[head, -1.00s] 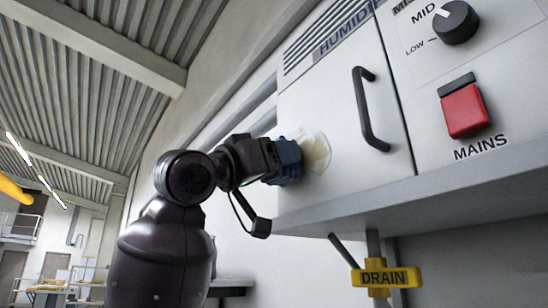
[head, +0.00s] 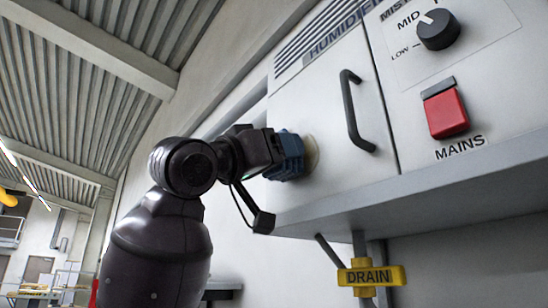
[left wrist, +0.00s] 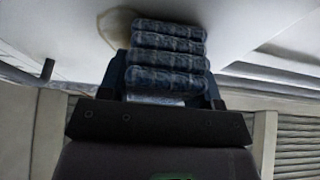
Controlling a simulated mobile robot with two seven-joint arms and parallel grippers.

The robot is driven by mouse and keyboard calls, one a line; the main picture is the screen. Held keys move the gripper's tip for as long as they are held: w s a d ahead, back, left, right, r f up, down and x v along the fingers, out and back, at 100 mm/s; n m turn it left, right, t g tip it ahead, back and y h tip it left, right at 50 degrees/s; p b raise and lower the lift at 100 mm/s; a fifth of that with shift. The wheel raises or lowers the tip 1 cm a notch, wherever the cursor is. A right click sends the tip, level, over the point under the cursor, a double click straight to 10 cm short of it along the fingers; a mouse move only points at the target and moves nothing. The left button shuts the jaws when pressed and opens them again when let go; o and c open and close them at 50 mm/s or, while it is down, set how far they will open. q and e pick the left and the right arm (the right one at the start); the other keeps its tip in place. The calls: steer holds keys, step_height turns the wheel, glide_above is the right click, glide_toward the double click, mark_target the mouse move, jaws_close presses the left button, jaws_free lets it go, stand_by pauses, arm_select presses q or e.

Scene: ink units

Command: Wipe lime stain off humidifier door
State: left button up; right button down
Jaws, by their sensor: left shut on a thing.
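The humidifier door (head: 322,170) is a pale panel with a dark bar handle (head: 354,112), and it is closed. A yellowish lime stain (head: 312,153) shows at the door's left side, mostly hidden behind my left gripper in the head view. The stain's edge also shows in the left wrist view (left wrist: 113,26). My left gripper (head: 283,157) is shut on a blue ribbed thing (head: 290,155), possibly a scrubber or cloth. It is up against the door over the stain; whether it touches I cannot tell for sure. My right gripper is not in view.
Right of the door are a black MID/LOW knob (head: 438,29) and a red MAINS switch (head: 446,112). A grey ledge (head: 420,200) runs beneath the cabinet. A yellow DRAIN handle (head: 371,276) hangs below it.

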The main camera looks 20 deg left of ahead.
mark_target(306, 136)
arm_select(q)
steer(key=shift+s+d, duration=0.1)
steer(key=shift+d, duration=0.05)
steer(key=shift+s+d+b, duration=0.25)
steer(key=shift+s+d, duration=0.35)
steer(key=shift+d, duration=0.25)
steer(key=shift+s+d+b, duration=0.2)
steer(key=shift+s+d, duration=0.35)
steer(key=shift+d, duration=0.25)
steer(key=shift+s+d+b, duration=0.25)
steer(key=shift+s+d, duration=0.35)
steer(key=shift+d, duration=0.25)
steer(key=shift+s+r+p, duration=0.1)
steer(key=shift+r+p, duration=0.5)
steer(key=shift+r, duration=0.25)
steer(key=shift+w+a, duration=1.05)
steer(key=shift+a, duration=0.3)
steer(key=shift+w+a+p, duration=0.4)
steer(key=shift+w+a, duration=0.7)
steer(key=shift+a, duration=0.2)
